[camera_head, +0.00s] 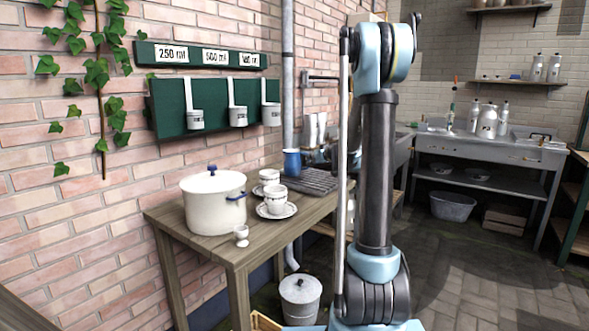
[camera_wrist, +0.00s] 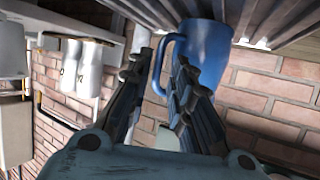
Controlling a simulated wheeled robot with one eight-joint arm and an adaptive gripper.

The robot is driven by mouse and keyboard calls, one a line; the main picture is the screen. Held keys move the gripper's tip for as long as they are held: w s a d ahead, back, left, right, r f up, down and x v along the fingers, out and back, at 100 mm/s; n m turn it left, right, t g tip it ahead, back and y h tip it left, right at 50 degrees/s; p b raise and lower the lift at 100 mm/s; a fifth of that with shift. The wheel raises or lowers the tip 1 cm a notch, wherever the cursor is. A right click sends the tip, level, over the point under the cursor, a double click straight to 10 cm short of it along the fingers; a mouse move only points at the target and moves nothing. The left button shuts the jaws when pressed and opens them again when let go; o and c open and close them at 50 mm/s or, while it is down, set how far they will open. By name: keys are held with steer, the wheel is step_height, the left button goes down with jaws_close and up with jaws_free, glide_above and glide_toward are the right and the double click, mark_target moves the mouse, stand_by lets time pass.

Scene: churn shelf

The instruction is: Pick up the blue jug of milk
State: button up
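The blue jug (camera_head: 291,162) stands at the far end of the wooden table, on or beside a dark ridged mat (camera_head: 306,181). In the wrist view, which is turned over, the jug (camera_wrist: 207,45) is against the ridged surface, with its handle facing left. My gripper (camera_wrist: 160,68) is open, with one finger on each side of the handle. The right finger overlaps the jug's body in the picture; I cannot tell whether it touches. The jug's contents are not visible. In the head view my arm hides most of the gripper.
A big white pot (camera_head: 213,203), cups on saucers (camera_head: 276,212) and an egg cup (camera_head: 241,235) share the table (camera_head: 190,247). Pale containers (camera_head: 311,132) stand behind the jug. Measuring cups hang from a green board (camera_head: 213,104). A lidded bucket (camera_head: 300,298) is on the floor.

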steer(key=shift+x, duration=2.5)
steer(key=shift+d, duration=0.1)
steer(key=shift+r, duration=0.1)
jaws_close()
